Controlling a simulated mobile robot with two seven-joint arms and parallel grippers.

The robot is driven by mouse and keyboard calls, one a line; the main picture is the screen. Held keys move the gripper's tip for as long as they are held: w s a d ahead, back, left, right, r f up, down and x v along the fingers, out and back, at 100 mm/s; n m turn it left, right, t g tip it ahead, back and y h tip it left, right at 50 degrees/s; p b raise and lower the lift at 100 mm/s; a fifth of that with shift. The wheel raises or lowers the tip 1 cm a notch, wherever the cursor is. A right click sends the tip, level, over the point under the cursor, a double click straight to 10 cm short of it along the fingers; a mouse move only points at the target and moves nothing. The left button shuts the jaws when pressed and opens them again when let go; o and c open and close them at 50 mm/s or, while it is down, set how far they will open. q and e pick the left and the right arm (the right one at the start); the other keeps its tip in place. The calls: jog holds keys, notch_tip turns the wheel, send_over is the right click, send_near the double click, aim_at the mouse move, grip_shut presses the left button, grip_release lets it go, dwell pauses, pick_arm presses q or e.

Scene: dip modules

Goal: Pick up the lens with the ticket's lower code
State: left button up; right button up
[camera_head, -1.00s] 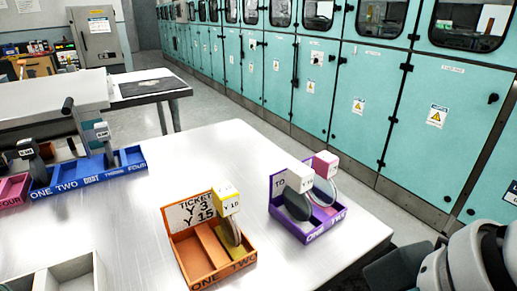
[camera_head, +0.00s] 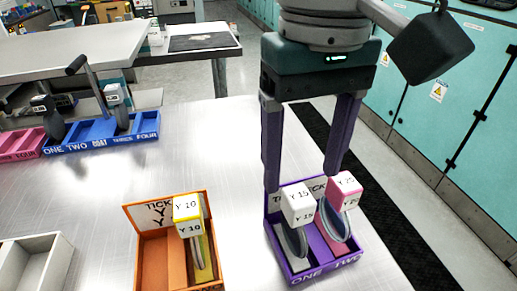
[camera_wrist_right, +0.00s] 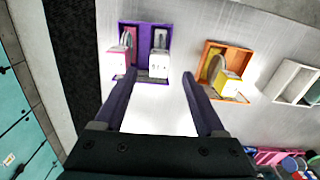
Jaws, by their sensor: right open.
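The orange tray (camera_head: 140,250) has a ticket (camera_head: 152,212), now partly hidden by the yellow-topped lens (camera_head: 188,215) marked Y 10; earlier it read Y 3 above Y 15. The lens with the white block marked Y 15 (camera_head: 298,203) stands in compartment ONE of the purple tray (camera_head: 297,279). A pink-topped lens (camera_head: 345,188), seemingly Y 25, stands in compartment TWO. My right gripper (camera_head: 302,178) is open and empty, its fingers pointing down above and behind the purple tray. In the right wrist view, the white-block lens (camera_wrist_right: 159,66) shows between the fingertips (camera_wrist_right: 159,75), apart from them. My left gripper is not in view.
A blue tray (camera_head: 85,147) with dark lenses (camera_head: 120,110) and a pink tray (camera_head: 20,147) stand at the left. A pale empty tray (camera_head: 35,265) is at the front left. The table between is clear. Teal cabinets line the back right.

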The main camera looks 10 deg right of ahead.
aim_at(299, 195)
notch_tip(299, 195, down, 6)
jog(key=shift+r, duration=0.1)
jog(key=shift+w+d, duration=0.1)
grip_shut()
dwell(0.6)
dwell(0.3)
